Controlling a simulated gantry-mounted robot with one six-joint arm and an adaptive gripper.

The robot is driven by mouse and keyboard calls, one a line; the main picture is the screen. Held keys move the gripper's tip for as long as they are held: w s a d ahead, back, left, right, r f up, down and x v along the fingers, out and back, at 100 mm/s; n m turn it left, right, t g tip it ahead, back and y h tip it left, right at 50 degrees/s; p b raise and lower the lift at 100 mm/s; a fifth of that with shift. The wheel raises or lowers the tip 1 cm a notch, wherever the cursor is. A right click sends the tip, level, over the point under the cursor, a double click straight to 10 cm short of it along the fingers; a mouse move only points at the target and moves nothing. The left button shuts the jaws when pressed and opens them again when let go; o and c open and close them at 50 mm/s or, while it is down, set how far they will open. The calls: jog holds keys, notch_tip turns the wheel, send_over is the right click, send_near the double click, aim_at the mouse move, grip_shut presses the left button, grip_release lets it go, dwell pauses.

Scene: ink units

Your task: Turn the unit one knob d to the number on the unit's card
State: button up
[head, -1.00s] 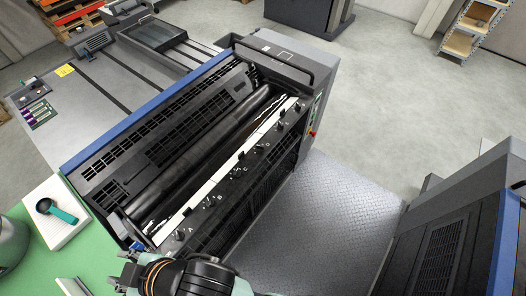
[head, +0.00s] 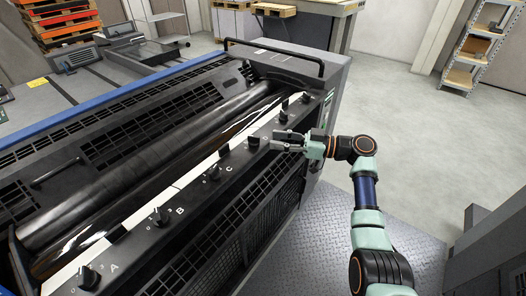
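The unit one ink unit (head: 120,130) fills the left and centre, with a row of black knobs along its right-hand rail. A small gap seems to separate fingertips and knob; contact cannot be told. No number card is readable.
Knob C (head: 213,172) and a farther knob (head: 284,107) flank knob d. A black handrail (head: 275,48) crosses the unit's far end. A yellow note (head: 38,82) lies at far left, unreadable. The tread-plate floor (head: 310,235) right of the unit is open.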

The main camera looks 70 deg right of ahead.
aim_at(254, 136)
jog(key=w, duration=0.2)
jog(key=w+a+b, duration=0.1)
jog(key=w, duration=0.4)
jog(key=shift+w+a+b, duration=0.2)
jog(key=shift+w+b, duration=0.15)
grip_shut()
